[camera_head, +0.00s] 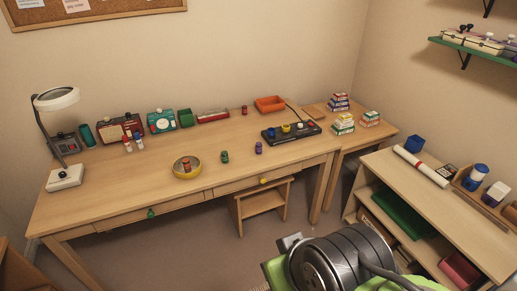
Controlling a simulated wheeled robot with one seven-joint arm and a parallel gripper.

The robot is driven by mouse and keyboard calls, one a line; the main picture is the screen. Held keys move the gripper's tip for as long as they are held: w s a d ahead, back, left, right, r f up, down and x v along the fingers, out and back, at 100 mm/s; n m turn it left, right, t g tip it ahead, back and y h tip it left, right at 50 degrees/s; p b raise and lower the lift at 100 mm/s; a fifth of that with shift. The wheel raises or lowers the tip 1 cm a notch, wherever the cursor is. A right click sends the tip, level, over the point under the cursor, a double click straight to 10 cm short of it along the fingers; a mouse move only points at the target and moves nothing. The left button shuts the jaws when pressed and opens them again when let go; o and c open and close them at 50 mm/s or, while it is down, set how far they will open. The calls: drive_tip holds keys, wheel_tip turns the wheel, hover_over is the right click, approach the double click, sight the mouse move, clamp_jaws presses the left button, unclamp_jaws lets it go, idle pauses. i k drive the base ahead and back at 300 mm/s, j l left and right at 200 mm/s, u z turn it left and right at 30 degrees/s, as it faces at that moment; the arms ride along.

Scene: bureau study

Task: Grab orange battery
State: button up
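Part of my arm, dark grey and green, shows at the bottom, far from the bowl. My gripper's fingers do not show.
A wooden stool (262,202) stands under the front edge. A low shelf (440,205) is at right. The desk's front middle is mostly clear.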

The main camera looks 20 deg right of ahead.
sight(186, 163)
drive_tip(key=i+j+u, duration=0.2)
drive_tip(key=i, duration=0.35)
drive_tip(key=i+j+u, duration=0.15)
drive_tip(key=i+j, duration=0.15)
drive_tip(key=i, duration=0.3)
drive_tip(key=i+j+u, duration=0.2)
drive_tip(key=i, duration=0.4)
